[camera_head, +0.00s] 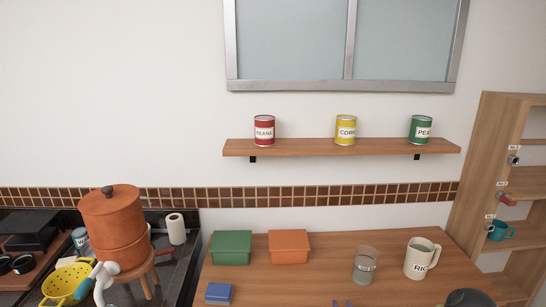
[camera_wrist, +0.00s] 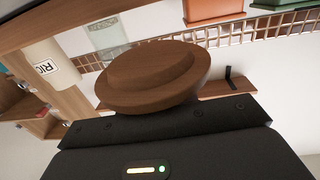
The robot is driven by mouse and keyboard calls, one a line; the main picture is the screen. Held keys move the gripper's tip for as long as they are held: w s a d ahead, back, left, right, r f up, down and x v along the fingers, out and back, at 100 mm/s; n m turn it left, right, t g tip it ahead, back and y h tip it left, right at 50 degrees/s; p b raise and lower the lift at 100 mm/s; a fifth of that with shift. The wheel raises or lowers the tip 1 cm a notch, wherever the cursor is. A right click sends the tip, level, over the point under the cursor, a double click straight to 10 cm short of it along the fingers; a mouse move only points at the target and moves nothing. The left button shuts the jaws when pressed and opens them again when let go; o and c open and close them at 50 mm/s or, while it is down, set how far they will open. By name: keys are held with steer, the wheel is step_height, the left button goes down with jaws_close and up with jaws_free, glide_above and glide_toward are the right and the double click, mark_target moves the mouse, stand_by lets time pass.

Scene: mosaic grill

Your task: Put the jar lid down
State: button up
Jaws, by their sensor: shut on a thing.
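A round brown wooden jar lid (camera_wrist: 150,75) fills the middle of the wrist view, with a raised inner disc. My gripper (camera_wrist: 160,112) is shut on it; the fingers are mostly hidden behind the lid. A cream jar with a handle and a label starting "RIC" (camera_head: 422,258) stands upright on the wooden table (camera_head: 320,285); it also shows in the wrist view (camera_wrist: 45,68), beyond the lid at the left. The lid appears apart from the jar. I cannot make out the lid in the head view.
A clear glass container (camera_head: 365,265) stands left of the jar. A green box (camera_head: 231,248), an orange box (camera_head: 289,246) and a small blue box (camera_head: 219,293) sit further left. A shelf (camera_head: 340,147) with cans hangs above. The table's middle front looks mostly clear.

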steer(key=s+a+f, duration=0.4)
steer(key=a, duration=0.1)
steer(key=shift+s+a+f+y, duration=0.3)
steer(key=shift+s+a, duration=0.05)
steer(key=shift+s, duration=0.05)
steer(key=s+f, duration=0.4)
steer(key=f, duration=0.1)
steer(key=shift+s+f, duration=0.15)
steer(key=shift+f, duration=0.1)
stand_by(0.7)
steer(key=shift+a, duration=0.1)
